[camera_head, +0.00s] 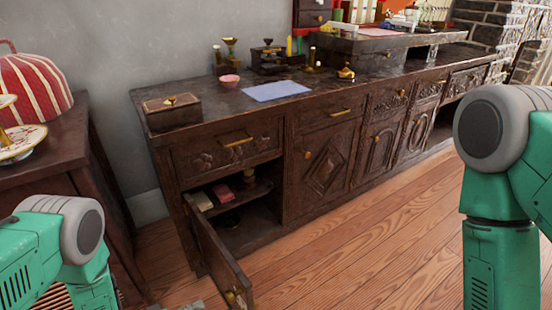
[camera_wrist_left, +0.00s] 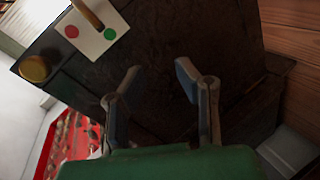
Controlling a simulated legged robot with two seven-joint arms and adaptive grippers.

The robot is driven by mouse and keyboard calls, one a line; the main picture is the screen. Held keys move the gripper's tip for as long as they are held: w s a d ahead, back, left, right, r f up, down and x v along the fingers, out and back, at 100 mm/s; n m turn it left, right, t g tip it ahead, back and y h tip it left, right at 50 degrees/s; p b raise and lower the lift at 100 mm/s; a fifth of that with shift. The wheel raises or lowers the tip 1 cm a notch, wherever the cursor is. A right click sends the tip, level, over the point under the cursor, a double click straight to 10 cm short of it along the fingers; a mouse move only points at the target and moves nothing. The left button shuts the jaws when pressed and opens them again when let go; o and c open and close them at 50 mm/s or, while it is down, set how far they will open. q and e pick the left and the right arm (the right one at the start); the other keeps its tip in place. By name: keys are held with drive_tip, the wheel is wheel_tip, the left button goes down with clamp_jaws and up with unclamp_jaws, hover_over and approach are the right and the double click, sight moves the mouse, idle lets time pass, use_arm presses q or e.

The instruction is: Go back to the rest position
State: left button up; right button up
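My left arm comes in at the lower left of the head view, and its gripper is largely out of that picture. In the left wrist view my left gripper (camera_wrist_left: 157,72) has its two fingers spread with nothing between them, over a dark surface (camera_wrist_left: 165,40). My right arm is at the right edge of the head view, bent downward; its gripper is out of the picture. A small gold teapot (camera_head: 346,73) stands on the dark carved sideboard (camera_head: 225,105). A blue sheet (camera_head: 275,91) and a pink bowl (camera_head: 229,80) are also on it.
A sideboard door (camera_head: 215,250) hangs open toward me. A dark cabinet (camera_head: 80,140) with a striped red dome (camera_head: 35,90) stands at left. Wooden floor (camera_head: 360,240) is clear between the arms. In the left wrist view, a white card with dots (camera_wrist_left: 90,35) lies near the fingers.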

use_arm(q)
drive_tip(key=s+a+r+m+g+y, duration=0.1)
drive_tip(key=s+a+r+g+y, duration=0.15)
drive_tip(key=s, duration=0.55)
drive_tip(key=s+a+r+m+g+y, duration=0.1)
drive_tip(key=s+r+m+g+y, duration=0.2)
drive_tip(key=s, duration=0.5)
drive_tip(key=s+a+r+g+y, duration=0.2)
drive_tip(key=s+r+g+y, duration=0.1)
drive_tip(key=s+y, duration=0.3)
wheel_tip(320, 180, up, 18)
drive_tip(key=s+h+p, duration=0.1)
drive_tip(key=s+p, duration=0.1)
drive_tip(key=p, duration=1.6)
drive_tip(key=shift+w+h, duration=0.1)
drive_tip(key=shift+h, duration=0.15)
drive_tip(key=shift+c, duration=0.3)
